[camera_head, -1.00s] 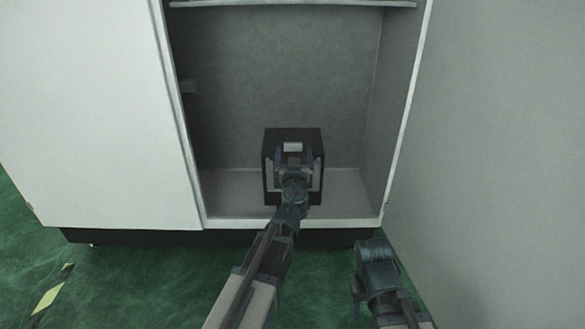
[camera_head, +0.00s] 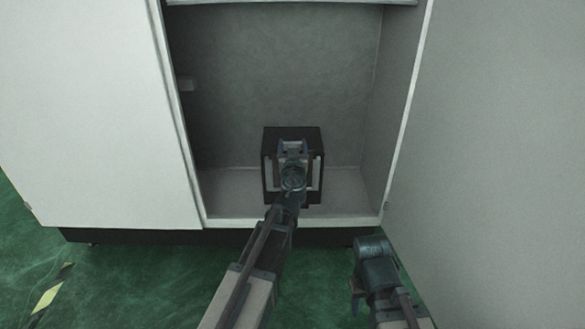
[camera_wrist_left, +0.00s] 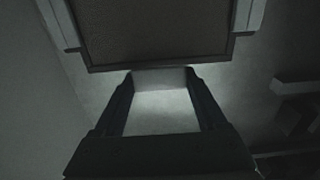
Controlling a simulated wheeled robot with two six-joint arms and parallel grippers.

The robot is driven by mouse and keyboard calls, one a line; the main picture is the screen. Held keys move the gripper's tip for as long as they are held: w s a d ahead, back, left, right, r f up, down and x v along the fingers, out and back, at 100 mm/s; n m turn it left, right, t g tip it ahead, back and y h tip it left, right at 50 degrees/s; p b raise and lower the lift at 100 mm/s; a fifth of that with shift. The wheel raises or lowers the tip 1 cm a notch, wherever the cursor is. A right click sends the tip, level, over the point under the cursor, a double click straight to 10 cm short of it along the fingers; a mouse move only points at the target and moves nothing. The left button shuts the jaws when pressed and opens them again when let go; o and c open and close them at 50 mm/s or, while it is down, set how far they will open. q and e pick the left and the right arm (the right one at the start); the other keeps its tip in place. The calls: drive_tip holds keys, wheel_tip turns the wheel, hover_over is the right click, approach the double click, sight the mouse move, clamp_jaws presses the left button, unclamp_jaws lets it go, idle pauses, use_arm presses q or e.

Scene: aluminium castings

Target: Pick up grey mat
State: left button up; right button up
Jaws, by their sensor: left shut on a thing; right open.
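A pale grey piece (camera_wrist_left: 163,104), which looks like the grey mat, spans the gap between the fingers of my left gripper (camera_wrist_left: 160,80) in the left wrist view. My left gripper (camera_head: 292,148) is shut on it. In the head view the gripper is in front of the upper part of a black box (camera_head: 269,137) inside the cabinet, and the arm covers much of the box. The held piece is hard to make out there. My right gripper (camera_head: 356,292) is at the lower right, outside the cabinet, partly hidden by its own arm.
The black box stands on the cabinet's floor (camera_head: 345,200). A closed white door (camera_head: 90,110) covers the left side, and a pale grey panel (camera_head: 500,150) fills the right. A shelf edge (camera_head: 295,3) runs above.

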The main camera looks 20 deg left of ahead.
use_arm(q)
clamp_jaws()
drive_tip(key=shift+r, duration=0.2)
